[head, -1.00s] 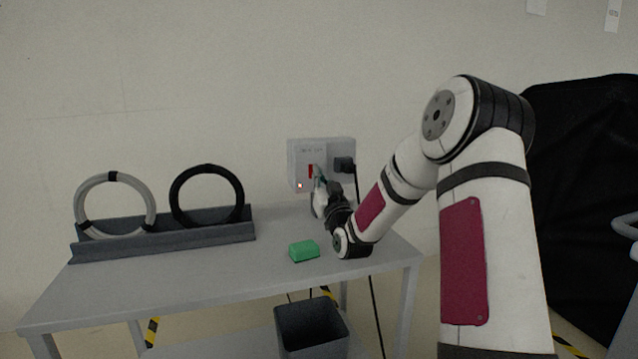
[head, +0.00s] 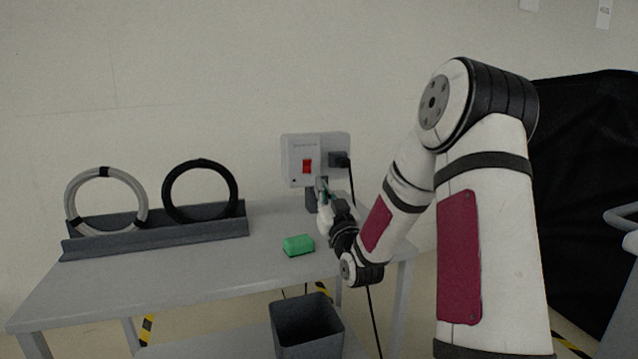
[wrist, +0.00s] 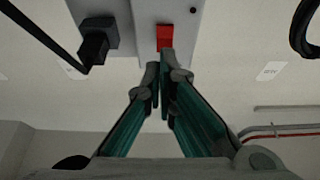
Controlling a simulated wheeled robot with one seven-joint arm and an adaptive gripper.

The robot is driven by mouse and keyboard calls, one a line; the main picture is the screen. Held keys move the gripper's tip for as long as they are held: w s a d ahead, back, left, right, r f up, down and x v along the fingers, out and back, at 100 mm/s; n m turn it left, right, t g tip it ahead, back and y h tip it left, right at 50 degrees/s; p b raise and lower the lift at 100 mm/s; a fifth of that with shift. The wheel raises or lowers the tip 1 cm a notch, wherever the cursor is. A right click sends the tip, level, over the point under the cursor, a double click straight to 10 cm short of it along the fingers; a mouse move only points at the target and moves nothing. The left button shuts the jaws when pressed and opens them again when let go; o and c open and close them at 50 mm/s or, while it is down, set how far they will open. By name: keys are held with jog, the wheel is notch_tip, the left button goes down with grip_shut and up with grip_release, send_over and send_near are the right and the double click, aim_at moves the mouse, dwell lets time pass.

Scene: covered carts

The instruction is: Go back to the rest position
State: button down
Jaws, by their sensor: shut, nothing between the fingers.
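My gripper (head: 321,184) is in front of the lower part of a pale wall box, just below its red switch (head: 307,166). In the wrist view, my gripper (wrist: 160,76) has its teal fingers together at the tips, with nothing between them. The red switch (wrist: 165,37) lies just beyond the fingertips there, and a gap seems to separate them. The wall box (head: 289,158) has a small dark indicator (head: 294,181) at its lower left. My arm is stretched forward over the right part of the table.
A black plug (head: 339,159) with a hanging cable sits right of the switch. A green block (head: 299,245) lies on the grey table (head: 200,268). A rack (head: 150,239) holds a grey coil (head: 70,203) and a black coil (head: 168,190). A dark bin (head: 306,335) stands below.

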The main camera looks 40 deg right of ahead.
dwell(0.6)
jog(key=s+a+f+n+g+y, duration=0.1)
jog(key=s+a+n+g+y, duration=0.1)
jog(key=a+g, duration=0.35)
jog(key=s+a+f+n+g+y, duration=0.1)
jog(key=s+a+f+g+y, duration=0.15)
jog(key=a, duration=0.55)
jog(key=s+a+f+g+y, duration=0.1)
jog(key=s+a+g, duration=0.3)
jog(key=s, duration=0.9)
jog(key=s+a+f+g, duration=0.1)
jog(key=s+a+g, duration=0.35)
jog(key=s, duration=0.85)
jog(key=s+a+f+g+y, duration=0.1)
jog(key=s+a+g, duration=0.3)
jog(key=s, duration=1)
notch_tip(320, 180, up, 26)
jog(key=t+p, duration=0.3)
jog(key=p, duration=2.1)
jog(key=shift+s+r, duration=0.15)
